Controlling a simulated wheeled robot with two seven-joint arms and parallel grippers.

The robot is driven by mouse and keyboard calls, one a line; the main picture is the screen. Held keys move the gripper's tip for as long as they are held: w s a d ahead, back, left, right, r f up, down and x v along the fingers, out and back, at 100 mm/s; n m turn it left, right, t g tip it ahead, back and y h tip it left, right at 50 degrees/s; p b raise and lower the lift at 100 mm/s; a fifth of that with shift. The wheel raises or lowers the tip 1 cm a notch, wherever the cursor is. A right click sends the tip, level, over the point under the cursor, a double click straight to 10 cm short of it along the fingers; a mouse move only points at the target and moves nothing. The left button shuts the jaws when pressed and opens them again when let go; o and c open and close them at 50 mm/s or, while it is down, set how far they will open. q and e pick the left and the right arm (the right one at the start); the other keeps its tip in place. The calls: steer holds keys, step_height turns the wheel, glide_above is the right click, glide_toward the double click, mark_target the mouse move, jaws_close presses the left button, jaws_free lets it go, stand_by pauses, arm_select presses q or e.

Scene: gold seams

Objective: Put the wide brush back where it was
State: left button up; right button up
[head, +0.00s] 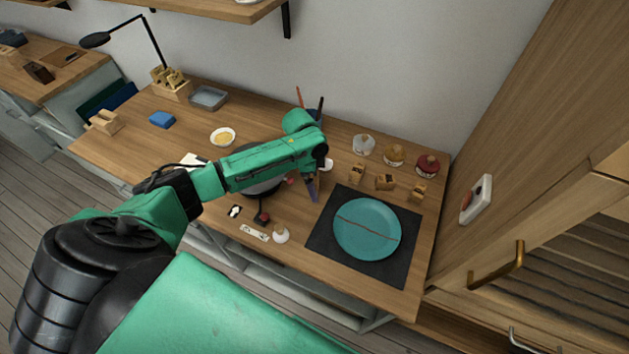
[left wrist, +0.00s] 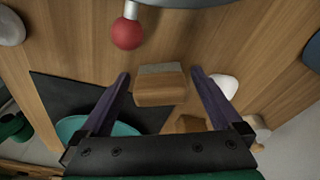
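A short wooden block with a grey strip along one edge, which looks like the wide brush (left wrist: 160,88), shows between my left fingertips in the left wrist view. My left gripper (left wrist: 160,76) is open, with a narrow gap on each side of the block. I cannot tell how far above it the fingertips are. In the head view my left gripper (head: 313,188) points down just left of the dark mat (head: 325,238) and hides the block. The teal plate (head: 367,228) with a brown seam lies on the mat. My right gripper is not in view.
A red ball on a pale neck (left wrist: 127,33) is close to the gripper. A dark round pan (head: 262,186) lies under my forearm. A cabinet (head: 540,200) bounds the right.

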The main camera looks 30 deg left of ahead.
arm_select(q)
steer(key=shift+r, duration=0.25)
step_height(320, 180, up, 12)
steer(key=a+b, duration=0.1)
steer(key=shift+s+a+f, duration=0.15)
steer(key=shift+s+a, duration=0.2)
